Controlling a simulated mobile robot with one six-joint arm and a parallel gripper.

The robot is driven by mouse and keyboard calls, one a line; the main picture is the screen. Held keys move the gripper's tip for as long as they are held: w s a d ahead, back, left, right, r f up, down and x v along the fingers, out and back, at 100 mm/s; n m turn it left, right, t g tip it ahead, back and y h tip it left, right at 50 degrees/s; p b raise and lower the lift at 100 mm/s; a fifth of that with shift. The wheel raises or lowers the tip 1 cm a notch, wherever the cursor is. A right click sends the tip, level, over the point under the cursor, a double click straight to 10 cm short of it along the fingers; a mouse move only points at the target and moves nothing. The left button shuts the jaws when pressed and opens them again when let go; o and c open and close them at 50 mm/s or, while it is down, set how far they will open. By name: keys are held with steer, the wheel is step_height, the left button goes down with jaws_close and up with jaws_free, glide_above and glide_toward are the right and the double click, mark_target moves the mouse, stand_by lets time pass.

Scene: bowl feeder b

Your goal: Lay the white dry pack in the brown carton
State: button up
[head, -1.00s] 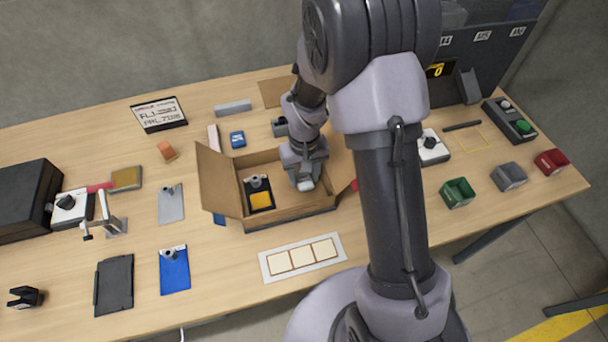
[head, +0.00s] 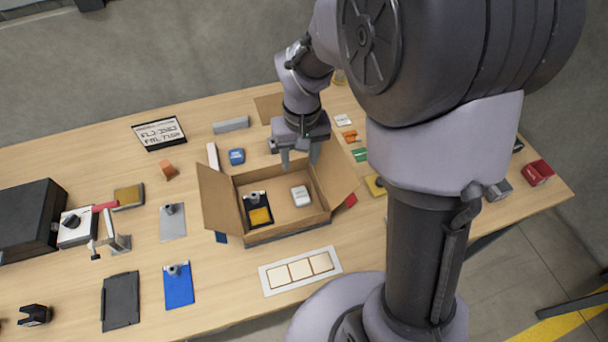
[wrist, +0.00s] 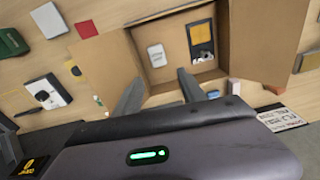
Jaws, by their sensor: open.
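The brown carton (head: 288,228) stands open on the table with its flaps spread; it also shows in the wrist view (wrist: 185,34). The white dry pack (head: 300,196) lies on the carton floor in the right part. It also shows in the wrist view (wrist: 157,55). Beside it on the left, a black item with a yellow patch (head: 258,214) lies in the carton. My gripper (head: 300,160) is above the carton's back edge, apart from the pack. Its fingers (wrist: 158,92) are spread with nothing between them.
A white sheet with three squares (head: 300,271) lies in front. Bare table shows between these.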

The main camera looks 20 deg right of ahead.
steer(key=s+a+r+m+t+y, duration=0.1)
steer(key=s+r+m+t, duration=0.1)
steer(key=s+r, duration=0.5)
steer(key=s+a+r+m+t, duration=0.1)
steer(key=s+a+r+t, duration=0.1)
steer(key=s+r, duration=0.6)
steer(key=s+t, duration=0.1)
steer(key=s, duration=0.2)
steer(key=shift+a+r+m+y, duration=0.25)
steer(key=shift+r+m+y, duration=0.05)
steer(key=shift+m+y, duration=0.1)
